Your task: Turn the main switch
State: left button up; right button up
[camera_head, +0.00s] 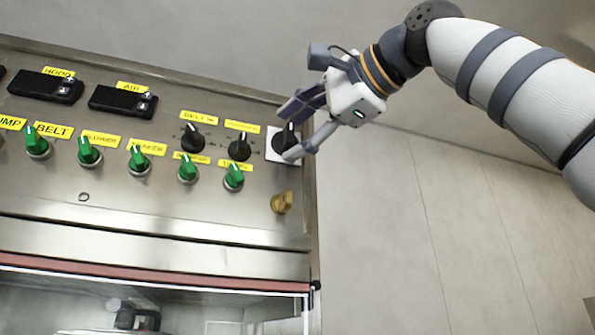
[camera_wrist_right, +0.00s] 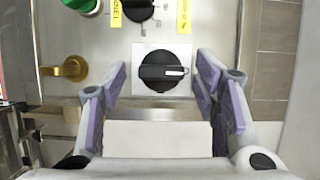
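The main switch (camera_head: 283,139) is a black rotary knob on a white square plate at the right end of the steel control panel (camera_head: 140,190). In the right wrist view the switch (camera_wrist_right: 162,72) shows between the fingers, with a white mark on its right end; its bar lies about level there. My right gripper (camera_head: 300,128) is at the switch, its fingers spread on either side of it. In the wrist view the right gripper (camera_wrist_right: 160,88) is open, with clear gaps between both purple pads and the knob. My left gripper is not in view.
Two smaller black knobs (camera_head: 193,138) and several green switches (camera_head: 138,160) are to the left. A brass latch (camera_head: 281,202) sits just below the main switch. Two black displays (camera_head: 122,101) are at upper left. The wall (camera_head: 430,220) right of the panel is bare.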

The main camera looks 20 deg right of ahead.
jog(key=v, duration=1.2)
